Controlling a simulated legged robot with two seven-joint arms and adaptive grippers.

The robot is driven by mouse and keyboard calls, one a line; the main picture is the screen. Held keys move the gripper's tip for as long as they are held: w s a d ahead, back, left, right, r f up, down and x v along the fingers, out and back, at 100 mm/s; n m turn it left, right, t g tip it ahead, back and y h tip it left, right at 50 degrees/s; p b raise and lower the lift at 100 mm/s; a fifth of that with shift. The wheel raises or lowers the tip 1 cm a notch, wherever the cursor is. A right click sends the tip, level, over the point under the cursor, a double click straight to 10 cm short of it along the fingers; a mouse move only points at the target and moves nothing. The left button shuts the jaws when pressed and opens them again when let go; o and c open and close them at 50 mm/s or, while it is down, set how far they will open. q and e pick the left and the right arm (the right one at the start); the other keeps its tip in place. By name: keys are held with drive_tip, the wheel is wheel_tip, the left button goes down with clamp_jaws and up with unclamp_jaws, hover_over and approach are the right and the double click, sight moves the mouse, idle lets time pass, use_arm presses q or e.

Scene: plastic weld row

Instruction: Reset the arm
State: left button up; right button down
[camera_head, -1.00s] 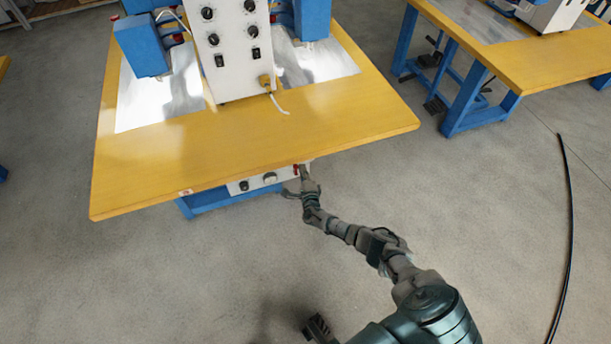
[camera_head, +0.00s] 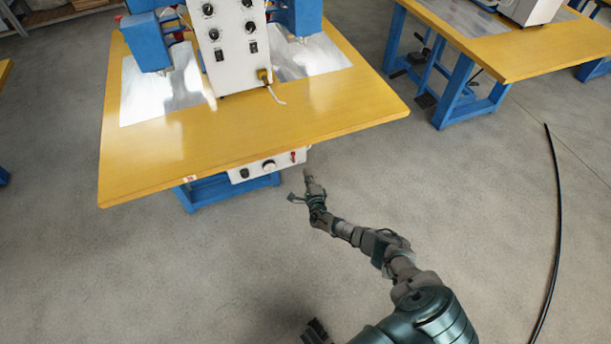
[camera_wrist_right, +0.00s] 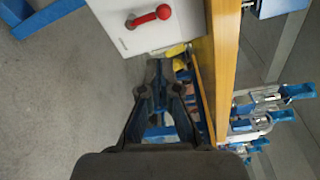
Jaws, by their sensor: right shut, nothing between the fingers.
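My right arm reaches from the bottom right of the head view toward the front of the near table. Its gripper (camera_head: 309,177) is shut and empty, just in front of the table's front edge, apart from it. In the right wrist view the gripper (camera_wrist_right: 159,68) points ahead with its fingertips together. A white control box (camera_head: 262,167) hangs under the table's front edge, with dark knobs and a red lever (camera_head: 293,157). The red lever also shows in the wrist view (camera_wrist_right: 150,16), beyond the gripper and not touched by it.
The yellow table (camera_head: 210,150) carries a white machine cabinet (camera_head: 232,50) with blue press heads. Another yellow table (camera_head: 520,58) stands at the right. A black cable (camera_head: 557,230) lies on the floor at right. The grey floor around my arm is clear.

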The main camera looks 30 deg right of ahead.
drive_tip(key=s+a+f+m+g+p, duration=0.2)
drive_tip(key=s+a+f+m+g, duration=0.4)
drive_tip(key=s+m, duration=0.5)
drive_tip(key=s+a+f+m+g+p, duration=0.2)
drive_tip(key=s+a+f+m, duration=0.3)
drive_tip(key=s+f+m, duration=0.5)
use_arm(q)
drive_tip(key=s+f+p, duration=0.2)
drive_tip(key=f, duration=0.8)
drive_tip(key=s+a+f+g+p, duration=0.1)
drive_tip(key=s+f+p, duration=0.1)
drive_tip(key=f, duration=0.8)
drive_tip(key=shift+s, duration=0.25)
use_arm(e)
drive_tip(key=s+a+f+m+g+y, duration=0.1)
drive_tip(key=s+a+m+g+y, duration=0.2)
drive_tip(key=s+m, duration=0.8)
drive_tip(key=s+a+f+m+g+y, duration=0.1)
drive_tip(key=s+a+m+g+y, duration=0.2)
drive_tip(key=s+a+m, duration=0.5)
drive_tip(key=shift+s+a+m, duration=0.15)
drive_tip(key=shift+s+m, duration=1.95)
drive_tip(key=shift+s, duration=1.85)
use_arm(q)
drive_tip(key=shift+a+f, duration=0.1)
drive_tip(key=shift+a, duration=0.1)
use_arm(e)
drive_tip(key=shift+a, duration=0.15)
